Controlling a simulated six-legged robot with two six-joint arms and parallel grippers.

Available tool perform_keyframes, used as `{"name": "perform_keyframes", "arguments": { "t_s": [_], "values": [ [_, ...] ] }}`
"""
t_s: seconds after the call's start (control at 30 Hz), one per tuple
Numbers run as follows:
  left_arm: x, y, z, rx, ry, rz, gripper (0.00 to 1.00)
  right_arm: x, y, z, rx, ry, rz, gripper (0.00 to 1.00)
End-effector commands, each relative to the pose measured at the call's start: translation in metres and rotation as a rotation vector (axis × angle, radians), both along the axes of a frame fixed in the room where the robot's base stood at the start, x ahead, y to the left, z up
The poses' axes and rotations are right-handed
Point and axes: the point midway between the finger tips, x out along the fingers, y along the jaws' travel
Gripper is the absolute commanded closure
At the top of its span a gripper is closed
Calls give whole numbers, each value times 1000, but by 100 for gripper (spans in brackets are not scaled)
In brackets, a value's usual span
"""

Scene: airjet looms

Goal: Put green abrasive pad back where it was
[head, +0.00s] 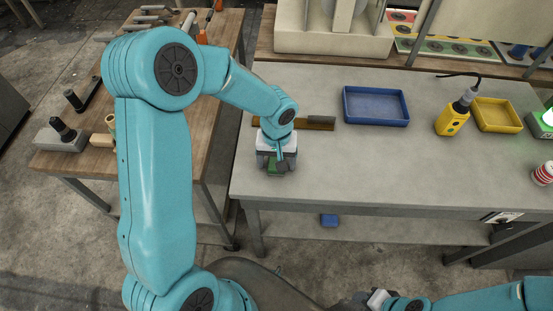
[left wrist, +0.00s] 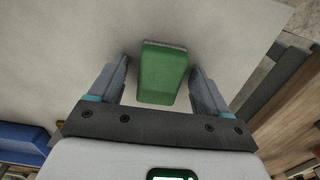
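The green abrasive pad (left wrist: 162,75) lies on the grey table (head: 400,165) near its front left corner. In the head view the pad (head: 275,169) is mostly hidden under my left gripper (head: 276,160). In the left wrist view the fingers of my left gripper (left wrist: 160,68) stand on either side of the pad. A gap shows between the pad and each finger, so the gripper is open and holds nothing. My right gripper (head: 378,299) is at the bottom edge of the head view, low in front of the table; its fingers are not clear.
A long wood-and-metal tool (head: 318,123) lies just behind the left gripper. A blue tray (head: 376,106), a yellow device (head: 453,119) and a yellow tray (head: 497,115) stand farther right. A wooden table (head: 65,163) with tools is at left. The front middle of the grey table is clear.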

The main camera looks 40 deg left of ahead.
Motion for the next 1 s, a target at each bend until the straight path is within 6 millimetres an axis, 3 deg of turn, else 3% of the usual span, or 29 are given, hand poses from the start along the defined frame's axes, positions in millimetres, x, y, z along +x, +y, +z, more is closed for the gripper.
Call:
{"name": "perform_keyframes", "arguments": {
  "t_s": [0.23, 0.7, 1.0],
  "values": [
    [1, 0, 12, 1, -4, 1, 23, 0, 0, 4, 0, -1, 0, 57],
    [1, 0, 110, 1, -4, -1, 23, 0, 0, 2, 0, 0, 0, 57],
    [0, 0, 124, -1, 1, 0, 23, 0, 0, 2, 0, 0, 0, 57]
  ]
}}
